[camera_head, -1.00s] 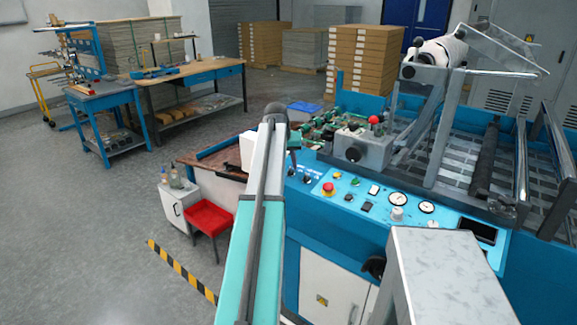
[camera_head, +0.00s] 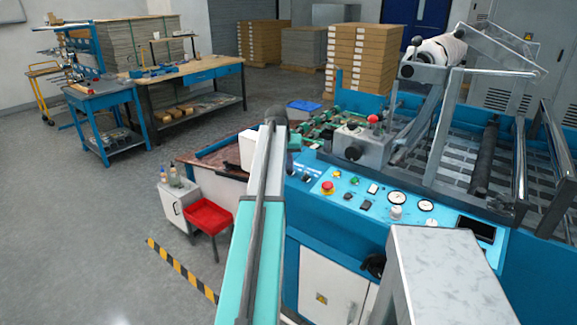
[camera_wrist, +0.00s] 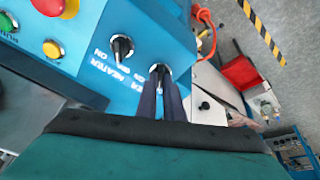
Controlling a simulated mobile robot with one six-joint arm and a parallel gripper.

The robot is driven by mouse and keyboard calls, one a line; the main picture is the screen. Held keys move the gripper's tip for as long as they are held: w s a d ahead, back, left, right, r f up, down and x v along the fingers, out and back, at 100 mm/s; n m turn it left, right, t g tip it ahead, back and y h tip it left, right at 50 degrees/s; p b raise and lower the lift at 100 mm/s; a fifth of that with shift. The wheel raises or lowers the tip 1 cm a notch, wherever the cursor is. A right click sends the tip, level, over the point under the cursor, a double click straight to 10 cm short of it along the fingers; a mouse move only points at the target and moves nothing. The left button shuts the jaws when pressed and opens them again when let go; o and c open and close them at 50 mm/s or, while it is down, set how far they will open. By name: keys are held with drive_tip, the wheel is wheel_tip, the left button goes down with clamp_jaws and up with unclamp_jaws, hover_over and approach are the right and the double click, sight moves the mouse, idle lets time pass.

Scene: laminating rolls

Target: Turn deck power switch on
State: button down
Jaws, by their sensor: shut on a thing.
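In the wrist view, a dark rotary switch (camera_wrist: 159,70) with a pale pointer mark sits on the blue control panel (camera_wrist: 95,38). My gripper (camera_wrist: 161,82) has its two dark fingers closed on this switch. The fingers cover part of its label; the letters "ER" and "ON" show beside it. A second, similar switch (camera_wrist: 122,46) stands to its left, apart from my fingers, with "HEATER" and "ON" printed close by. In the head view, the blue control panel (camera_head: 383,207) shows beyond my arm, which hides my gripper and the switch it holds.
A red button (camera_wrist: 48,6) and a yellow button (camera_wrist: 53,49) lie to the left on the panel. An orange cable (camera_wrist: 206,30) hangs past the panel's edge. A red tray (camera_head: 208,217) and a white cabinet (camera_head: 180,200) stand on the floor left of the machine.

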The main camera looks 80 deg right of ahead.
drive_tip(key=shift+w+d+m, duration=0.1)
drive_tip(key=shift+w+m, duration=0.05)
drive_tip(key=shift+m, duration=0.25)
drive_tip(key=m+g, duration=0.1)
drive_tip(key=m, duration=0.4)
drive_tip(key=shift+d+m+b, duration=0.15)
drive_tip(key=shift+m+b, duration=0.15)
drive_tip(key=shift+b, duration=0.05)
drive_tip(key=m+g+b, duration=0.1)
drive_tip(key=m, duration=0.4)
drive_tip(key=shift+m+y, duration=0.3)
drive_tip(key=shift+y, duration=0.1)
drive_tip(key=c, duration=1.9)
unclamp_jaws()
drive_tip(key=shift+f, duration=0.1)
drive_tip(key=shift+o, duration=0.2)
drive_tip(key=b+v, duration=0.2)
drive_tip(key=v, duration=1.2)
